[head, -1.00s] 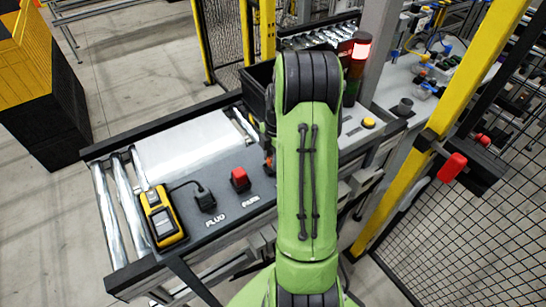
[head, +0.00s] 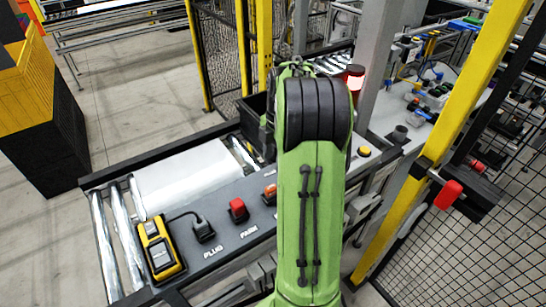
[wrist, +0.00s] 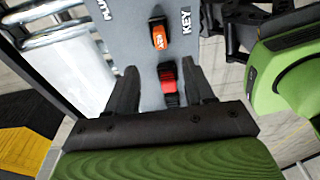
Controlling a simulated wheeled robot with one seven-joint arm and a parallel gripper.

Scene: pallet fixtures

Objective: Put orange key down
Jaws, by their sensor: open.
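The orange key (wrist: 159,38) is on the grey panel beside the word KEY in the wrist view, with a dark part at its top end. In the head view the orange key (head: 270,191) shows just left of my arm. My gripper (wrist: 161,85) is open and empty, its two black fingers spread apart. The key is beyond the fingertips, apart from both. In the head view my arm hides most of the gripper. The wrist view does not clearly show how deep the key sits.
A red block (head: 238,210) stands by the word PARK; it shows between my fingers in the wrist view (wrist: 169,88). A black plug (head: 203,230) and a yellow handheld device (head: 160,249) are to its left. A yellow post (head: 440,140) and mesh fence stand at right.

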